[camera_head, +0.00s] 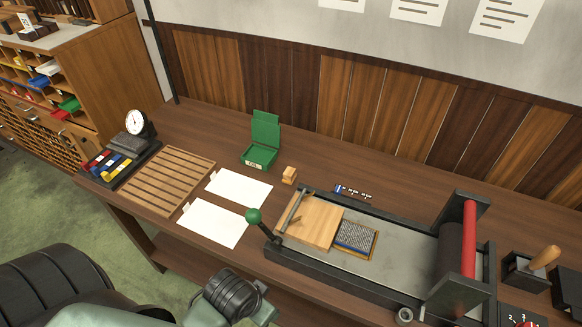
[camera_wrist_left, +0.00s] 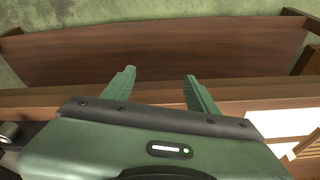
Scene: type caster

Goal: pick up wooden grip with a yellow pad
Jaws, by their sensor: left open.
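A small wooden block-shaped piece (camera_head: 289,175) stands on the table behind the press bed in the head view. It may be the wooden grip; I cannot make out a yellow pad on it. A rounded wooden handle (camera_head: 545,257) stands up from a dark block at the far right. My left gripper (camera_wrist_left: 160,88) is open and empty in the left wrist view, with its two green fingers apart. It is in front of the table, away from both wooden pieces. My right gripper is not in view.
The press (camera_head: 400,255) with a red roller (camera_head: 469,238) fills the table's right side. A green ball lever (camera_head: 254,215) rises near white sheets (camera_head: 212,222). A green open box (camera_head: 260,157), a slatted wooden rack (camera_head: 165,180) and a dial scale (camera_head: 136,122) stand further left.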

